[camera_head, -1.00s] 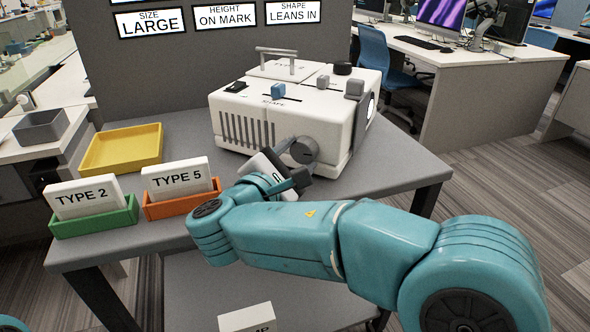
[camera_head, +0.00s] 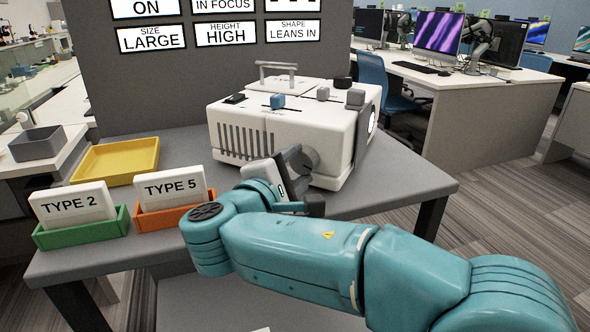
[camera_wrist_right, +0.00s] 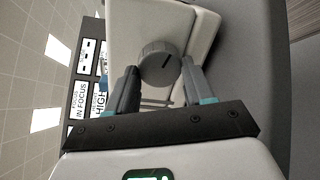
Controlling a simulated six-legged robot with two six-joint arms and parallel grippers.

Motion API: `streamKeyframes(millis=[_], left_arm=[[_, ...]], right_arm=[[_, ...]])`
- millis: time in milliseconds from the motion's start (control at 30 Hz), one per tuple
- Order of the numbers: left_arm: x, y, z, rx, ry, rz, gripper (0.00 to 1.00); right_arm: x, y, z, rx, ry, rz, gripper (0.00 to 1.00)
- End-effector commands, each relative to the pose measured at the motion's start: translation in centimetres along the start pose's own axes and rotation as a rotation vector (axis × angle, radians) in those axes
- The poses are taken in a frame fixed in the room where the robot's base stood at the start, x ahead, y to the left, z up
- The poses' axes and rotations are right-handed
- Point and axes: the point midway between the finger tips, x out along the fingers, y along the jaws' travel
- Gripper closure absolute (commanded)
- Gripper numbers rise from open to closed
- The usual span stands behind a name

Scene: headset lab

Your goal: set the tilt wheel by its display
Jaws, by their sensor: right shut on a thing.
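The white machine (camera_head: 330,140) stands on the grey table. The tilt wheel, a round grey knob (camera_wrist_right: 158,64) with a dark mark, sits on its near side; in the head view my gripper partly hides it. My right gripper (camera_wrist_right: 160,90) is shut on the wheel, one finger on each side; it shows in the head view (camera_head: 303,178) at the machine's near corner. On the wall display, the shape panel (camera_head: 292,30) reads LEANS IN, the height panel (camera_head: 233,34) HIGH and the size panel (camera_head: 151,38) LARGE. My left gripper is not in view.
A green holder (camera_head: 82,232) with a TYPE 2 card and an orange holder (camera_head: 175,217) with a TYPE 5 card stand at the table's left. Behind them lies an empty yellow tray (camera_head: 115,160). Sliders and knobs stick up from the machine's top. The table's right end is clear.

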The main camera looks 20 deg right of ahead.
Motion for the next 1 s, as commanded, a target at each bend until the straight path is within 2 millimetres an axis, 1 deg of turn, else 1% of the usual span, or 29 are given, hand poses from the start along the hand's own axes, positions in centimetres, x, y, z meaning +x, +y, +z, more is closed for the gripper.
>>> streamKeyframes(millis=[233,267,300,333,1000], left_arm=[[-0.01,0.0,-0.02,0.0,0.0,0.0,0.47],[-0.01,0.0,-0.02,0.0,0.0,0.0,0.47],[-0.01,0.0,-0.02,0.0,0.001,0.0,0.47],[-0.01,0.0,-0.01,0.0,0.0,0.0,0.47],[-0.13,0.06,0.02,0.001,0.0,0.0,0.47]], right_arm=[[-0.04,-0.13,-0.17,-0.003,0.004,-0.002,0.79],[-0.04,-0.13,-0.17,-0.003,0.005,-0.002,0.45],[-0.04,-0.12,-0.17,-0.004,0.004,-0.002,0.32],[-0.04,-0.12,-0.16,-0.004,0.004,-0.002,0.23],[-0.29,0.11,-0.06,-0.002,0.002,0.0,0.23]])
